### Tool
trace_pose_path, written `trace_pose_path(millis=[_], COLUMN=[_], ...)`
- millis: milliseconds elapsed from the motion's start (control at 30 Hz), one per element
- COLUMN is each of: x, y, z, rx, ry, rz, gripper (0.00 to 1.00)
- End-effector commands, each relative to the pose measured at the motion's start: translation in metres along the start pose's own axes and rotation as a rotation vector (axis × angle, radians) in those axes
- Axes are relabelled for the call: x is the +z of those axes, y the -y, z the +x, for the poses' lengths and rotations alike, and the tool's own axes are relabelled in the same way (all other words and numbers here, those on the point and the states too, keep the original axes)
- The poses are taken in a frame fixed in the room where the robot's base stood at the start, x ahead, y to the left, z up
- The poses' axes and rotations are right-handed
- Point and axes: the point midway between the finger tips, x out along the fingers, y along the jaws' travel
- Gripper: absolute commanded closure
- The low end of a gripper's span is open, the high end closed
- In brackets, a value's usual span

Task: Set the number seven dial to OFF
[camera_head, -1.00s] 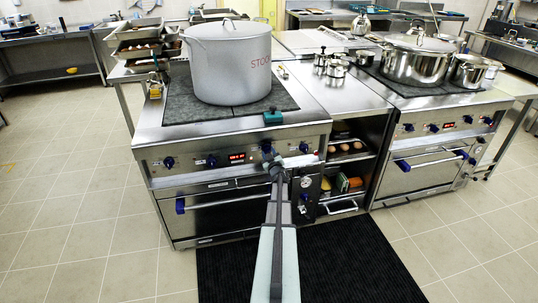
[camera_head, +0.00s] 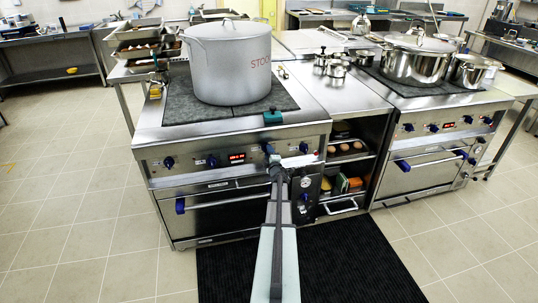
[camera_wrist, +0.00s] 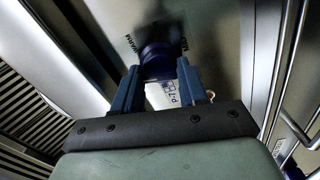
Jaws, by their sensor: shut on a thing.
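In the wrist view, a dark blue dial (camera_wrist: 158,62) sits on a steel panel. The dial's pointer cannot be made out. In the head view, my gripper (camera_head: 284,164) is at the right part of the left range's front panel; my arm hides part of this area.
The left range (camera_head: 190,172) carries a large stockpot (camera_head: 228,65) on its top. Other blue dials (camera_head: 168,162) line its panel beside a red display (camera_head: 237,157). An oven handle bar (camera_head: 222,203) runs below. Open shelves with food (camera_head: 350,150) stand to the right.

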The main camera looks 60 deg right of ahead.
Motion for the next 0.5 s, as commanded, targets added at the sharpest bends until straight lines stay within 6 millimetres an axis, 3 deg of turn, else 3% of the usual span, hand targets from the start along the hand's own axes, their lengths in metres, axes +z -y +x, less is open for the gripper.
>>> trace_pose_path(millis=[500], x=[-0.0013], y=[-0.0004], z=[0.0005], rx=[0.002], ry=[-0.003], rz=[-0.214], gripper=[0.88])
